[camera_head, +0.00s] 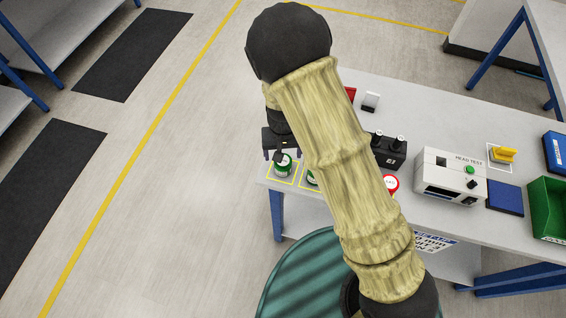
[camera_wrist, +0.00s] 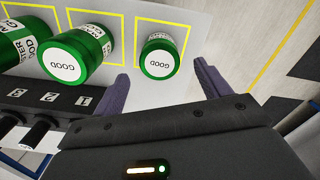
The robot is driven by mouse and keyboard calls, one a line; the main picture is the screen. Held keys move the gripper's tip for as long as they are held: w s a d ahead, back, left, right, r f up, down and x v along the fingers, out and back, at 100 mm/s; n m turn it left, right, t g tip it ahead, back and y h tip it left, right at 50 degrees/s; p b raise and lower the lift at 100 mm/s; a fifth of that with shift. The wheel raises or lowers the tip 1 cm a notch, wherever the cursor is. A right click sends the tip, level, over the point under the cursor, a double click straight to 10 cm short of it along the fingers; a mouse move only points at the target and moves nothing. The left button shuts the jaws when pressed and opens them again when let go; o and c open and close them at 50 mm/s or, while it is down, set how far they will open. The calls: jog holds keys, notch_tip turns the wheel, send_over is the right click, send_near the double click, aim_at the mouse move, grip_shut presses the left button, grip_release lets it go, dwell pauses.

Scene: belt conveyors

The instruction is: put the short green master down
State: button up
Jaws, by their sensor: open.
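The short green master (camera_wrist: 158,42), a green cylinder with a white top reading GOOD, stands upright inside a yellow-outlined square on the table. In the head view the short green master (camera_head: 283,171) is at the table's near left corner, below my gripper. My gripper (camera_wrist: 160,72) is open, with one dark finger on each side of the master and a gap to each. I cannot tell how high the fingertips are above the table. In the head view my gripper (camera_head: 281,152) is partly hidden by my arm.
Taller green masters (camera_wrist: 80,55) stand in neighbouring yellow squares. A black numbered block (camera_wrist: 55,98) with dark knobs is close by. Open floor lies left of the table.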

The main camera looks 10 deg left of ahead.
aim_at(284, 160)
jog(key=shift+f, duration=0.25)
notch_tip(284, 160, down, 4)
jog(key=shift+d+f+p, duration=0.1)
jog(key=shift+f+p, duration=0.1)
jog(key=shift+p, duration=0.8)
jog(key=shift+f, duration=0.25)
jog(key=shift+s, duration=0.1)
jog(key=shift+c, duration=1.1)
jog(key=c, duration=1.1)
jog(key=shift+c, duration=0.2)
